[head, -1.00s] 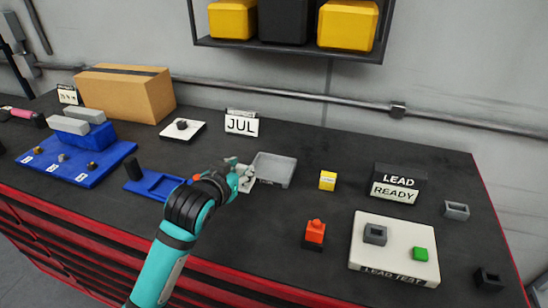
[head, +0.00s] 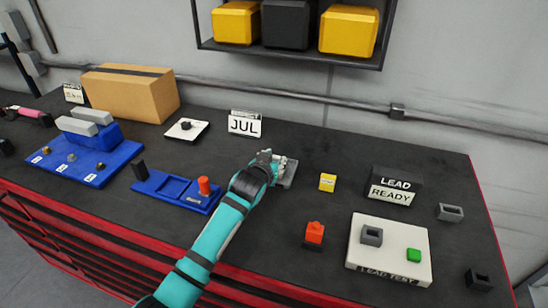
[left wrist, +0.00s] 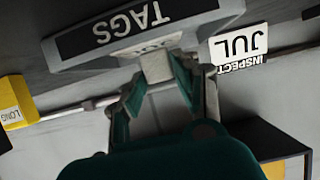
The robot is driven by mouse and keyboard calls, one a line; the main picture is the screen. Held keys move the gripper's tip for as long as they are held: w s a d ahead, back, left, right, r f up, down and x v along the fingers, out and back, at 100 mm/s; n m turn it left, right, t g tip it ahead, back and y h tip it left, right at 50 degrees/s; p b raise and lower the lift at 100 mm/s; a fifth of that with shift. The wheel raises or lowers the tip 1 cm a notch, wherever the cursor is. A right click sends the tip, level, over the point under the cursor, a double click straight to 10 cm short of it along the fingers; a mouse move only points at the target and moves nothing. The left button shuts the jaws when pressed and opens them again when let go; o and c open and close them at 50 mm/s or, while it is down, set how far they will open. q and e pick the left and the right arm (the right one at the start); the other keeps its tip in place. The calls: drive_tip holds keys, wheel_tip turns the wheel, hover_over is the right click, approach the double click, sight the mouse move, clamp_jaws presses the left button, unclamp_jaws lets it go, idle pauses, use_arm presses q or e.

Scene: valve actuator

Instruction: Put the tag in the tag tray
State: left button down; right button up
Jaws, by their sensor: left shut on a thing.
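The tag tray (head: 289,175) is a small grey tray in mid-table in the head view, partly hidden behind my left gripper (head: 276,163). In the left wrist view the tray (left wrist: 215,8) shows upside down, with a dark front label reading TAGS. My left gripper (left wrist: 155,78) is shut on a small pale piece, the tag (left wrist: 155,66), between its fingertips. The tag is at the tray in this view; I cannot tell whether it touches it. In the head view the tag is hard to make out. My right gripper is not in view.
A blue holder (head: 172,188) with an orange and a black peg lies left of my arm. A JUL sign (head: 244,125) stands behind. A yellow block (head: 327,182), a red-orange block (head: 314,233) and the white lead test plate (head: 390,262) are to the right.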

use_arm(q)
drive_tip(key=shift+f, duration=0.1)
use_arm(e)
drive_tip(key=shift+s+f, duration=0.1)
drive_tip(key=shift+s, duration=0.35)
use_arm(q)
drive_tip(key=c, duration=1.3)
unclamp_jaws()
drive_tip(key=shift+c, duration=0.2)
drive_tip(key=o, duration=0.4)
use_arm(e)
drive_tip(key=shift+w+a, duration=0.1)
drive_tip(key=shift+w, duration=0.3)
use_arm(q)
drive_tip(key=shift+s, duration=0.1)
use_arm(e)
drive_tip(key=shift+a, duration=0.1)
use_arm(q)
drive_tip(key=shift+s+a+r, duration=0.1)
drive_tip(key=shift+s+r, duration=0.1)
drive_tip(key=shift+s, duration=0.1)
drive_tip(key=b+v, duration=0.1)
drive_tip(key=v, duration=0.9)
drive_tip(key=shift+s+a+r+b, duration=0.2)
drive_tip(key=shift+s+r+b, duration=0.1)
drive_tip(key=shift+s, duration=0.2)
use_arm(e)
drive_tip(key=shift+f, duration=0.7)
